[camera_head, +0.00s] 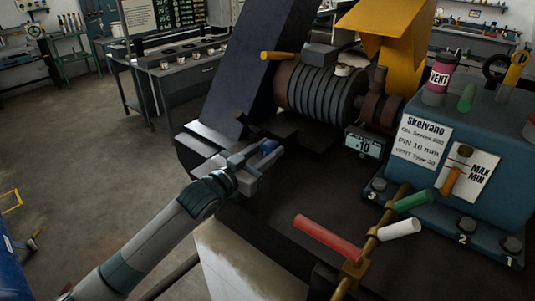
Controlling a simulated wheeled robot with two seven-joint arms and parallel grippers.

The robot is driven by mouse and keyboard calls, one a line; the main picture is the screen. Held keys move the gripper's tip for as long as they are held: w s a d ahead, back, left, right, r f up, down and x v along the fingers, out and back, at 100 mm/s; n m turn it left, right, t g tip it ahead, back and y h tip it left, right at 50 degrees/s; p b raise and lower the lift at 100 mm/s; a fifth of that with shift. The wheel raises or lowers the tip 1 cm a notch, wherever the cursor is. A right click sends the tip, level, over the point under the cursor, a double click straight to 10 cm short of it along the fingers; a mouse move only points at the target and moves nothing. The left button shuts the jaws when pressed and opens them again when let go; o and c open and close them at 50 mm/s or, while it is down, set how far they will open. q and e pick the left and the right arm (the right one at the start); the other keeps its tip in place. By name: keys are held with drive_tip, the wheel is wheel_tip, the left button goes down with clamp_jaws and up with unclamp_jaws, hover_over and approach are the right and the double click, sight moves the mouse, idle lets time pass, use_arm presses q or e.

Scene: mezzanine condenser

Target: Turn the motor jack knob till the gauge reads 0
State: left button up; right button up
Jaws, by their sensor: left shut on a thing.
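My left gripper (258,161) reaches in from the lower left and is shut at the near left edge of the dark machine bed. A small blue knob (268,146) shows between its fingers, which hide most of it. The gauge (364,145) is a small box with a pale display on the bed, right of the gripper and below the motor. Its display seems to read 10, though the digits are small. The ribbed motor (318,92) lies behind the gripper and gauge. My right gripper is not in view.
A blue tank (480,150) with labels and a pink VENT cap stands at the right. Red (328,237), green (412,200) and white (399,229) handles stick out at the front right. A dark slanted panel (255,70) rises behind the gripper. Open floor lies left.

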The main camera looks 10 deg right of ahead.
use_arm(q)
drive_tip(key=o, duration=1)
drive_tip(key=shift+a, duration=0.1)
drive_tip(key=shift+s+a, duration=0.3)
drive_tip(key=shift+b+v, duration=3.25)
drive_tip(key=shift+v, duration=5)
